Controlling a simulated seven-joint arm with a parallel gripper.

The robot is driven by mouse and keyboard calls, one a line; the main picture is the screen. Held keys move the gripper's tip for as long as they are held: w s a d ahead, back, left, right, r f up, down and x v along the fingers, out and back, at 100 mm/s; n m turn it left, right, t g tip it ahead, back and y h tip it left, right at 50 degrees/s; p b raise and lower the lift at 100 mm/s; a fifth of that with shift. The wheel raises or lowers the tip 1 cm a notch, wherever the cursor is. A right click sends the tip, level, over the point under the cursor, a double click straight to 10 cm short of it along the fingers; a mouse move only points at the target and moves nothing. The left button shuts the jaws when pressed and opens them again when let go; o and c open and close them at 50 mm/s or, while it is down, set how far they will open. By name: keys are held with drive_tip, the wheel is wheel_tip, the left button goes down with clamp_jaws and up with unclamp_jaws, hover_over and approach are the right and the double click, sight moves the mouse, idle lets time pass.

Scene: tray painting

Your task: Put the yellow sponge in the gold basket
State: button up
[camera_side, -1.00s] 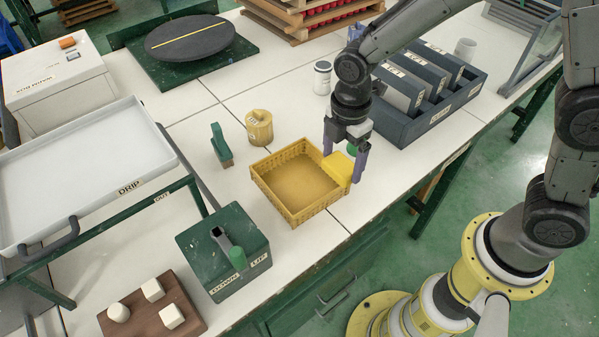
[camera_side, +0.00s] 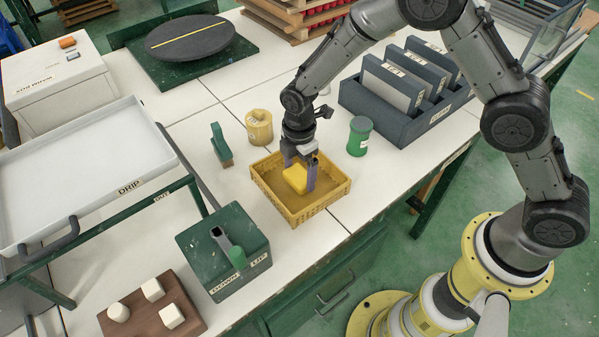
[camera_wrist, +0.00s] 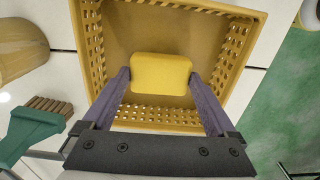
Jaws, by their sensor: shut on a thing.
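The gold basket (camera_side: 290,217) stands on the white table in the middle of the side view; its lattice wall also shows in the wrist view (camera_wrist: 236,45). The yellow sponge (camera_side: 295,178) is between the fingers of my gripper (camera_side: 299,180), over the inside of the basket. In the wrist view the sponge (camera_wrist: 160,73) sits between the two purple fingers (camera_wrist: 162,80), with the basket floor behind it. My gripper is shut on the sponge. I cannot tell whether the sponge touches the basket floor.
A green jar (camera_side: 359,136) stands right of the basket. A green-handled brush (camera_side: 221,146) and a yellow pot (camera_side: 259,127) stand to its left and behind. A green box (camera_side: 225,250) is in front left, and a dark rack (camera_side: 420,118) is behind right.

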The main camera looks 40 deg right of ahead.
sight(300, 175)
drive_tip(key=shift+f, duration=0.5)
drive_tip(key=shift+f, duration=0.15)
drive_tip(key=o, duration=1)
drive_tip(key=shift+c, duration=0.2)
wheel_tip(300, 175, up, 12)
drive_tip(key=shift+r, duration=0.25)
